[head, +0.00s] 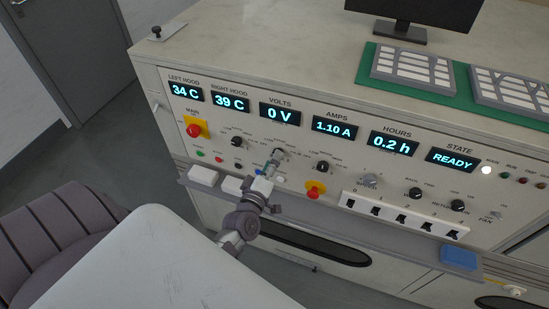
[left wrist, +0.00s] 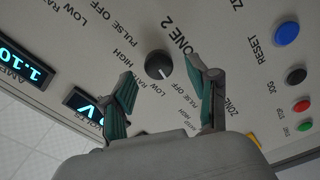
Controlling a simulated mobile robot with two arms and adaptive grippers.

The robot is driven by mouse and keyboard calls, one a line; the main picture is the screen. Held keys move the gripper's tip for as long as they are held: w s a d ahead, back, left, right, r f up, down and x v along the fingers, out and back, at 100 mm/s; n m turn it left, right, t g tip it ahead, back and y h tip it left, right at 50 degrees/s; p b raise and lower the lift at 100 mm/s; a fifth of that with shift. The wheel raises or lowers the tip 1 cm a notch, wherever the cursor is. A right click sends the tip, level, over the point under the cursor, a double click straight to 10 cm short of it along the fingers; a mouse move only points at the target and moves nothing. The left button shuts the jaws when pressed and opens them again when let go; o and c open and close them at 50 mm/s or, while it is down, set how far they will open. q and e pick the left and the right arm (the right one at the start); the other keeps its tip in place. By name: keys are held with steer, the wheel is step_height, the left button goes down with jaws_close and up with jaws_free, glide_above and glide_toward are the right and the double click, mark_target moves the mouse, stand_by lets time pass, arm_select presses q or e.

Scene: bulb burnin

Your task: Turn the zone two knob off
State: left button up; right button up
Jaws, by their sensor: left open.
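The zone two knob (left wrist: 158,64) is a round dark knob with a white pointer mark. In the left wrist view the "ZONE 2" lettering is beside it, and its mark points down and slightly right. I cannot tell which printed setting it meets. My left gripper (left wrist: 161,70) is open, with one finger on each side of the knob and visible gaps between. In the head view the knob (head: 278,151) sits below the volts display, and my left gripper (head: 270,166) is just in front of it. My right gripper is not in view.
Other dark knobs (head: 237,141) (head: 322,166) flank it on the panel. A red emergency button (head: 194,130) is at left, another (head: 315,189) at lower right. A row of switches (head: 402,217) is further right. A ledge (head: 345,222) runs below the panel.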

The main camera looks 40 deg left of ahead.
arm_select(q)
steer(key=v, duration=1)
steer(key=shift+d, duration=0.1)
steer(key=s+d+f+m+g+h, duration=0.2)
steer(key=s+d+f+m+g, duration=0.1)
steer(key=f, duration=0.7)
steer(key=s+d+f+m+g+h+b, duration=0.15)
steer(key=s+f+m, duration=0.25)
steer(key=f, duration=0.6)
steer(key=s+d+f+m+g+h+p, duration=0.1)
steer(key=s+d+f+m+g, duration=0.25)
steer(key=f, duration=0.65)
steer(key=s+a+f+m+g, duration=0.1)
steer(key=s+f+m+g, duration=0.3)
steer(key=s+f, duration=0.3)
steer(key=s+a+f+m+g+b, duration=0.1)
steer(key=s+f+m+g, duration=0.3)
steer(key=s, duration=1.1)
step_height(320, 180, down, 4)
steer(key=shift+r+g, duration=0.1)
steer(key=shift+g, duration=0.2)
steer(key=shift+w+d+y, duration=0.1)
steer(key=shift+w+y, duration=0.05)
steer(key=shift+y, duration=0.1)
